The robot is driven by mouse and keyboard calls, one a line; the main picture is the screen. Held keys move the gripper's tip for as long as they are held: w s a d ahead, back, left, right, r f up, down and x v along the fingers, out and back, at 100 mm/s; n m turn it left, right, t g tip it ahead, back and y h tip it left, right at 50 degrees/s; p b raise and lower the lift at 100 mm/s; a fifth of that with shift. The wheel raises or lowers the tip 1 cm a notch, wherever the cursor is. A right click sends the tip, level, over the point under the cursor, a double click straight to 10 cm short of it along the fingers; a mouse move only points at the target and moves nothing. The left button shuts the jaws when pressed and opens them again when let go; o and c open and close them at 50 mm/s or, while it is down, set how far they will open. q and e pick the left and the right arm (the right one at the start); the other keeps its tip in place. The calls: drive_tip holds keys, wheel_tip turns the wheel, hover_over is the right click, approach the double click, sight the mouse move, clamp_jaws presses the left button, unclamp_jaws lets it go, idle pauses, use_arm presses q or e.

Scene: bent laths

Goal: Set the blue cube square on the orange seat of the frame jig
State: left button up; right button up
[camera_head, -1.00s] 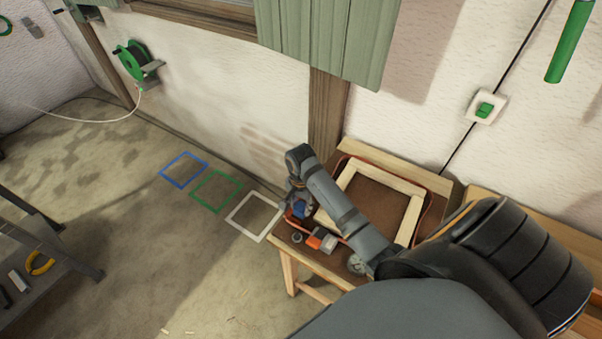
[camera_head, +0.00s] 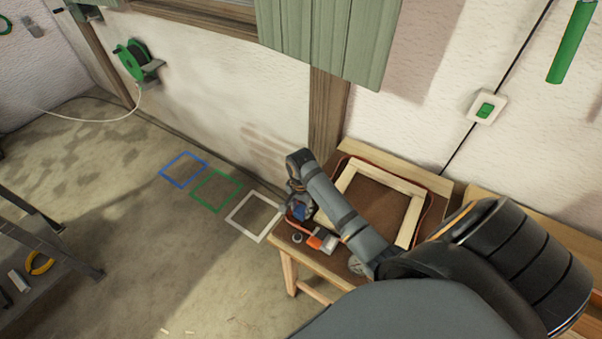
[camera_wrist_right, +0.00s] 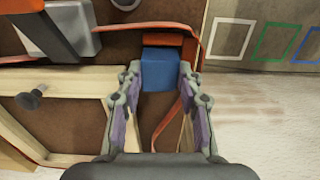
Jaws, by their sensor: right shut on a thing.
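The blue cube (camera_wrist_right: 160,70) sits between the fingertips of my right gripper (camera_wrist_right: 160,74) in the right wrist view. The gripper is shut on it. The orange seat (camera_wrist_right: 169,35) shows just beyond the cube, partly covered by it. I cannot tell whether the cube touches the seat. In the head view my right gripper (camera_head: 298,202) is at the left end of the bench, with a bit of the blue cube (camera_head: 299,212) showing. The pale wooden frame jig (camera_head: 378,186) lies on the bench to the right. My left gripper is out of view.
An orange bent strip (camera_wrist_right: 95,24) runs around the frame. A grey and orange tool (camera_head: 322,240) and a small ring (camera_head: 297,238) lie near the bench's front edge. A dark knob (camera_wrist_right: 30,98) stands on the frame. White, green and blue floor outlines are empty.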

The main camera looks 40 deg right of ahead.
drive_tip(key=o, duration=1.2)
wheel_tip(320, 180, up, 7)
drive_tip(key=shift+r, duration=0.2)
